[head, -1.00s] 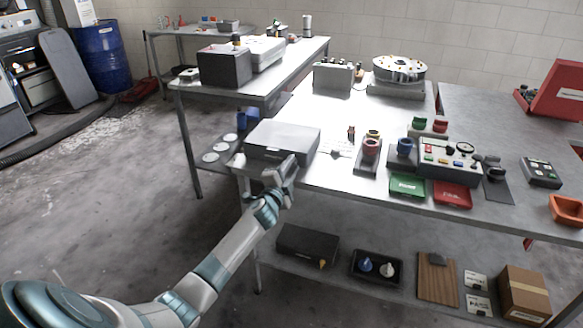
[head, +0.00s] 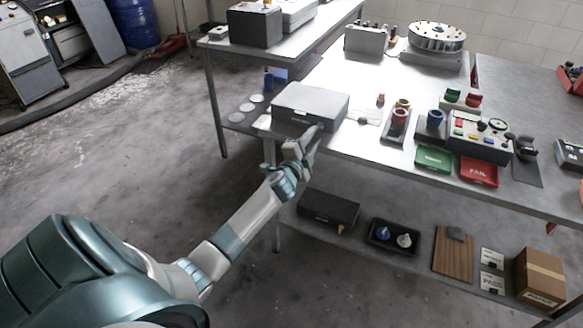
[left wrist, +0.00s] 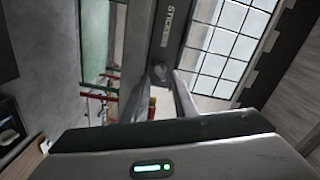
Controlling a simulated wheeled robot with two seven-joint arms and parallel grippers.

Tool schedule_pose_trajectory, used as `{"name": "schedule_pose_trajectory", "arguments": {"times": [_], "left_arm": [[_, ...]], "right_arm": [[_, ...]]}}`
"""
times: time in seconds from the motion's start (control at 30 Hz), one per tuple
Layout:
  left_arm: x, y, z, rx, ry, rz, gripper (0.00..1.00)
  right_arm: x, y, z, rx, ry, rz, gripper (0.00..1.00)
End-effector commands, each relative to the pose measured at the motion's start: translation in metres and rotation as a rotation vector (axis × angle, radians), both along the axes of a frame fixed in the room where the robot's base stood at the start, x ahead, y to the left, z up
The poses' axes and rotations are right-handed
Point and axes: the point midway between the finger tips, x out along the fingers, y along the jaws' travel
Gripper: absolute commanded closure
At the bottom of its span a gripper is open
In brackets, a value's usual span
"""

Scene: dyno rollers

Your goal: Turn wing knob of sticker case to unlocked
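The sticker case (head: 312,102) is a flat grey box at the near left edge of the table. In the left wrist view its dark front strip (left wrist: 170,28) carries the partly visible lettering "STICK". My left gripper (head: 312,138) is at the case's front face, toward its right end. In the left wrist view the fingertips (left wrist: 168,76) come close together at the lower end of that strip. My right gripper is not in view.
On the table (head: 350,150), right of the case, stand cup holders, a green tray (head: 433,158), a red tray (head: 479,171) and a control box (head: 480,138). A dark case (head: 328,208) and a black tray (head: 394,238) lie on the lower shelf. Open floor lies left.

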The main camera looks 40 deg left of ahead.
Motion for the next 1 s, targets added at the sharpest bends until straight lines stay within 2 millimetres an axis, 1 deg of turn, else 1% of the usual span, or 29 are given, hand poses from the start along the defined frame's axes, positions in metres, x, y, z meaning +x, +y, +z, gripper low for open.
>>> {"name": "schedule_pose_trajectory", "arguments": {"times": [1.0], "left_arm": [[-0.057,-0.014,0.002,-0.002,-0.002,-0.002,0.74]], "right_arm": [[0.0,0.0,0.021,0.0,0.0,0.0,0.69]]}}
